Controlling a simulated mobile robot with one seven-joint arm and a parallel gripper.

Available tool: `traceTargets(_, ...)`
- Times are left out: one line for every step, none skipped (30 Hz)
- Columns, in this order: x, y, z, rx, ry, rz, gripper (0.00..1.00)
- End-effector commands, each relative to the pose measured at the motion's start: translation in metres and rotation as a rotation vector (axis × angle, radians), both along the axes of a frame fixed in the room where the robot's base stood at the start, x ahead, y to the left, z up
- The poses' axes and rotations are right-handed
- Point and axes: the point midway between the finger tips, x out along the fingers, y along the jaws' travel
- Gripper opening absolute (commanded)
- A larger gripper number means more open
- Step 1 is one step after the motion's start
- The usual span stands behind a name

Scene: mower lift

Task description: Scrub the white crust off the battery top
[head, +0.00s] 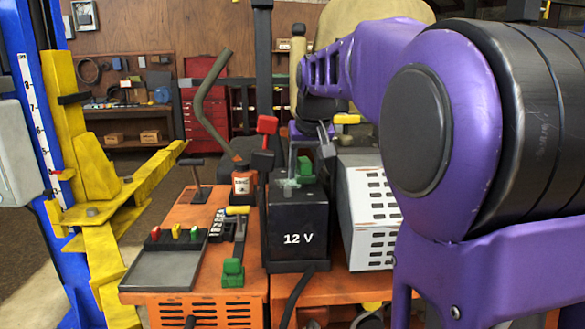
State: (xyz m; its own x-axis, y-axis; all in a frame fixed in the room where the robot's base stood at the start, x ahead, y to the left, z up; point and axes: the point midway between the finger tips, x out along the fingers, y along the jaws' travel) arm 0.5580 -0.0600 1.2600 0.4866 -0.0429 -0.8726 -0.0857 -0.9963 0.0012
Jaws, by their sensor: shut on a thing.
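The black battery (298,238), marked 12 V, stands upright on the orange mower deck. Pale, whitish-green crust (289,184) shows on its top, towards the left. My gripper (305,150) is above the battery top, small and partly hidden among dark parts. A green piece (305,167) is at the battery's top, beside the gripper. A red piece (267,125) stands up behind, to the left.
Left of the battery are a brown bottle (241,182), a yellow-handled tool (238,221), a green clamp-like piece (232,272) and a grey tray (165,268). A white perforated box (368,215) is close on the right. A yellow lift arm (130,190) reaches in from the left.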

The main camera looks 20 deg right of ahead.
Motion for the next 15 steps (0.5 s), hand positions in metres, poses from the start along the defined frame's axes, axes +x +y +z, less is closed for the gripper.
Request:
traceTargets(-0.001,-0.005,0.000,0.000,-0.001,-0.001,0.00)
traceTargets(-0.002,-0.008,0.000,-0.001,0.000,-0.003,0.00)
traceTargets(-0.002,-0.012,-0.001,-0.001,-0.001,-0.003,0.00)
traceTargets(-0.003,-0.014,-0.001,-0.001,-0.001,-0.003,0.00)
traceTargets(-0.003,-0.016,-0.001,-0.001,-0.001,-0.003,0.00)
traceTargets(-0.004,-0.019,-0.001,-0.001,-0.001,-0.003,0.00)
traceTargets(-0.004,-0.020,-0.001,0.000,0.000,-0.004,0.00)
traceTargets(-0.004,-0.022,-0.001,-0.001,0.000,-0.003,0.00)
traceTargets(-0.005,-0.023,-0.001,-0.002,0.000,-0.003,0.00)
traceTargets(-0.005,-0.024,-0.001,-0.003,0.000,-0.004,0.00)
traceTargets(-0.005,-0.025,-0.001,-0.003,0.001,-0.004,0.00)
traceTargets(-0.005,-0.025,-0.002,-0.004,0.001,-0.006,0.00)
traceTargets(-0.005,-0.025,-0.002,-0.004,0.001,-0.006,0.00)
traceTargets(-0.005,-0.024,-0.002,-0.004,0.002,-0.006,0.00)
traceTargets(-0.005,-0.023,-0.002,-0.004,0.002,-0.007,0.00)
